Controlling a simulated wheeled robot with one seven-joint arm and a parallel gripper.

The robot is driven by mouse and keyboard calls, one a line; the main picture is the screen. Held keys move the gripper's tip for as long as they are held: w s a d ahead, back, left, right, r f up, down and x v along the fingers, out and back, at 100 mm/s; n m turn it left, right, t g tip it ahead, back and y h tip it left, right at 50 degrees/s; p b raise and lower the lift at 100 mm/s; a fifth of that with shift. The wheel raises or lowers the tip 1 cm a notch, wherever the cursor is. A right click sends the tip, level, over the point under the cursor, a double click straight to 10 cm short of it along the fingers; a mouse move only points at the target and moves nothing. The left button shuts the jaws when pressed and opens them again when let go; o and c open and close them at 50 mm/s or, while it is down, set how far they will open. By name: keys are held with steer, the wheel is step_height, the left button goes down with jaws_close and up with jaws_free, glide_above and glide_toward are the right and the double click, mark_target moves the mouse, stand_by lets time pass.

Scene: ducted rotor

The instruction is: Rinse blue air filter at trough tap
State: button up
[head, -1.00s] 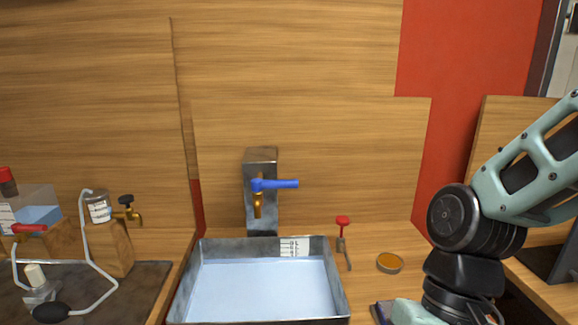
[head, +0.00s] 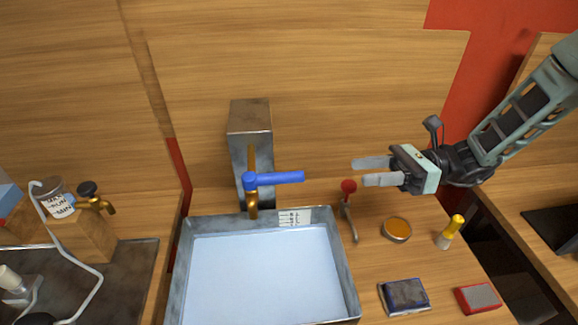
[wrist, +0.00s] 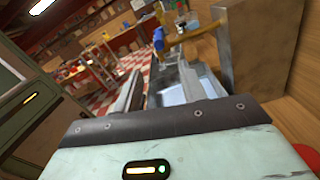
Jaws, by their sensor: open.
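The blue air filter (head: 405,296), dark blue with a greyish face, lies flat on the wooden counter right of the trough. The metal trough (head: 355,302) holds pale blue water. Above its back edge stands the tap (head: 253,200), brass on a grey metal post, with a blue lever (head: 275,178) pointing right. The tap also shows in the wrist view (wrist: 190,38). My gripper (head: 363,172) is open and empty, its fingers pointing left toward the lever, with a clear gap between them. It is above and behind the filter, not touching it.
A red-framed filter (head: 478,298) lies right of the blue one. A red-knobbed lever (head: 348,205), a round tin (head: 397,229) and a yellow-topped bottle (head: 449,232) stand close below my gripper. A wooden block with a small brass tap (head: 98,203) is at left.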

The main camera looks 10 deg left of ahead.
mark_target(289, 178)
steer(key=p+x, duration=0.5)
steer(key=x, duration=1)
steer(key=shift+s+a, duration=0.1)
steer(key=shift+a, duration=0.15)
